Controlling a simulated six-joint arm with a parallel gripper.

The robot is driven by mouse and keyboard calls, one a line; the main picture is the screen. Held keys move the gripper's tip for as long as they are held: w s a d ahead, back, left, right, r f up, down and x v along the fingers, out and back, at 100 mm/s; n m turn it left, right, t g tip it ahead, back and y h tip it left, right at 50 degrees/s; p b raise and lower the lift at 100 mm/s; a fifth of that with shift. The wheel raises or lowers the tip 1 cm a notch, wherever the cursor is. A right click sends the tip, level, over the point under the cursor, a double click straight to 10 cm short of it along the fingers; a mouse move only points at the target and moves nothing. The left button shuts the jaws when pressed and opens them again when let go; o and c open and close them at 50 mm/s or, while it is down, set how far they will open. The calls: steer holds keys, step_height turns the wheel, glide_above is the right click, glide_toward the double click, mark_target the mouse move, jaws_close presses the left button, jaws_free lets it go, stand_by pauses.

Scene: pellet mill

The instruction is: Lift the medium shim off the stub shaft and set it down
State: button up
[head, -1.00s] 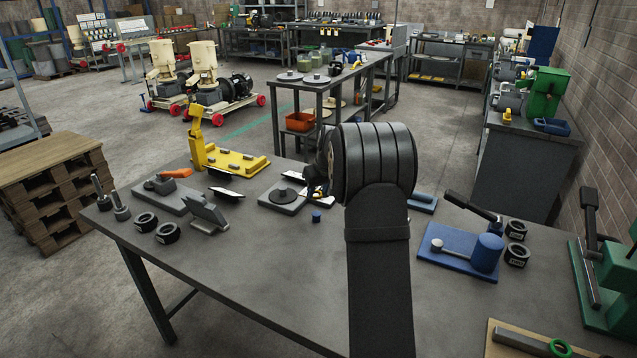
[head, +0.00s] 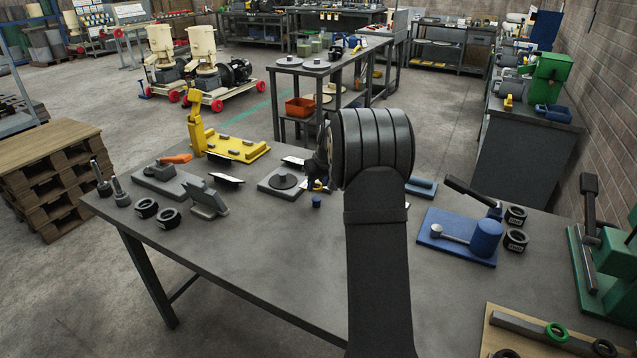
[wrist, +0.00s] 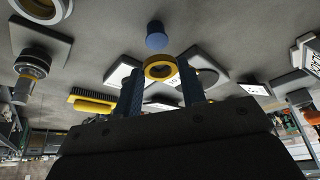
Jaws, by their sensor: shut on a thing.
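My gripper's two blue-faced fingers (wrist: 161,88) show in the wrist view, shut on a yellow ring (wrist: 160,66), which I take for the medium shim. The ring is between the fingertips, with its round hole visible. Beyond it a small blue cylinder (wrist: 156,36) stands on the table; it shows in the head view too (head: 316,201). In the head view my dark wrist hides most of my gripper and the ring. I cannot tell for certain which part is the stub shaft. A grey plate with a dark round disc (head: 284,182) lies left of my wrist.
White marked cards (wrist: 255,89) lie near the fingers. Black rings (head: 168,217) are at the left. The front middle of the grey table (head: 270,265) is bare.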

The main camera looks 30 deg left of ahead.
mark_target(320, 190)
steer(key=shift+f, duration=0.1)
steer(key=shift+f, duration=0.35)
steer(key=shift+f, duration=0.1)
stand_by(0.4)
steer(key=shift+f, duration=0.65)
steer(key=shift+f, duration=0.65)
steer(key=shift+f, duration=0.1)
stand_by(0.3)
